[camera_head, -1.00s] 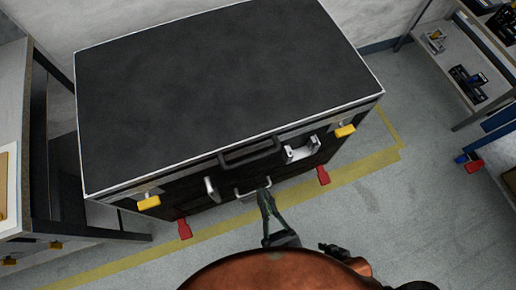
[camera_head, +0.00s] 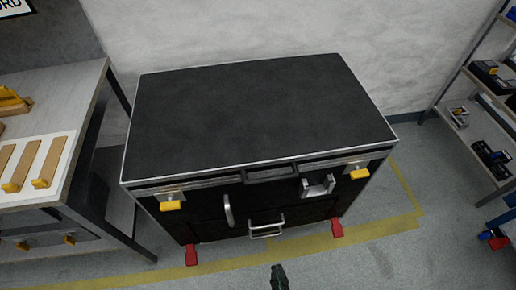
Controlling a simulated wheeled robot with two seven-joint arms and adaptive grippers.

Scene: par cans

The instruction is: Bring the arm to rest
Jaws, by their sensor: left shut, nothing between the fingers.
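My left gripper (camera_head: 279,272) shows at the bottom centre of the head view, its fingers shut with nothing between them. It is below the silver handle (camera_head: 266,227) on the front of the black case, and a gap of floor shows between them in the picture. The rest of my left arm is out of the frame. My right gripper is not in view.
The large black case (camera_head: 260,115) has yellow latches (camera_head: 171,206) and red foot levers (camera_head: 192,254). A bench (camera_head: 75,95) with wooden pieces stands at left, a shelf (camera_head: 480,155) at right. Floor in front is clear, with yellow tape (camera_head: 300,243).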

